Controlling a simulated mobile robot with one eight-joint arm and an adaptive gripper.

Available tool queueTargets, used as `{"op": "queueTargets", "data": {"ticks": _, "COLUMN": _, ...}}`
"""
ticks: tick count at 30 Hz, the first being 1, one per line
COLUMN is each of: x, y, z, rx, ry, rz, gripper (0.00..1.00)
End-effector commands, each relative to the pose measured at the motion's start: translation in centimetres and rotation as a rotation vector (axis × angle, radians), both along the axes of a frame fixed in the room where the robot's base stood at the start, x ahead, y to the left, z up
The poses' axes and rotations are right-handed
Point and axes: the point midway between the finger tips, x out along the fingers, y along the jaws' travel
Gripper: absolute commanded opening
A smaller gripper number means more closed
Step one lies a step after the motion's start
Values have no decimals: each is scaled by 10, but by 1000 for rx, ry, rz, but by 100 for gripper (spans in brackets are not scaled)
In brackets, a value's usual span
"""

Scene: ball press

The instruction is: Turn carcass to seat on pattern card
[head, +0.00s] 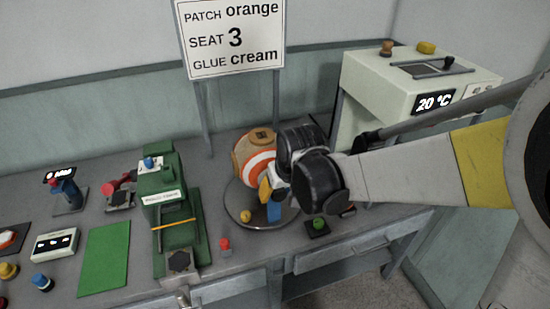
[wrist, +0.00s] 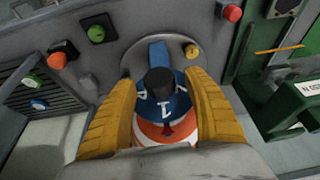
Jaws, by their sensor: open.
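The pattern card (head: 234,38) stands at the back and reads "PATCH orange, SEAT 3, GLUE cream". The carcass (head: 248,152) is a tan ball with orange and white bands, on a round grey turntable (head: 240,208). In the wrist view the carcass (wrist: 178,102) shows a blue area with a white "1" and part of other marks, above an orange band. A black knob (wrist: 159,81) appears in front of it. My gripper (head: 268,189) is at the carcass's near right side. Its yellow fingers (wrist: 160,88) are open, one on each side of it; contact is unclear.
A green press (head: 165,195) stands left of the turntable, with a red button (head: 225,243) between. A green button (head: 319,223) is at the right. A cream box (head: 405,85) reading 20 °C stands behind right. A green mat (head: 104,258) lies left.

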Motion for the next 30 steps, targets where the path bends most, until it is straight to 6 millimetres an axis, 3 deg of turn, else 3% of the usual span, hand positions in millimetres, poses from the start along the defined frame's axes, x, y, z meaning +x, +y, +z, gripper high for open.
{"op": "queueTargets", "data": {"ticks": 4, "x": 5, "y": 2, "z": -14, "rx": 0, "ry": 0, "rz": 0, "gripper": 60}}
{"op": "queueTargets", "data": {"ticks": 14, "x": 6, "y": 2, "z": -16, "rx": 0, "ry": 0, "rz": 0, "gripper": 60}}
{"op": "queueTargets", "data": {"ticks": 20, "x": 6, "y": 2, "z": -16, "rx": 0, "ry": 0, "rz": 0, "gripper": 0}}
{"op": "queueTargets", "data": {"ticks": 30, "x": 12, "y": 1, "z": -16, "rx": 12, "ry": 4, "rz": -1, "gripper": 0}}
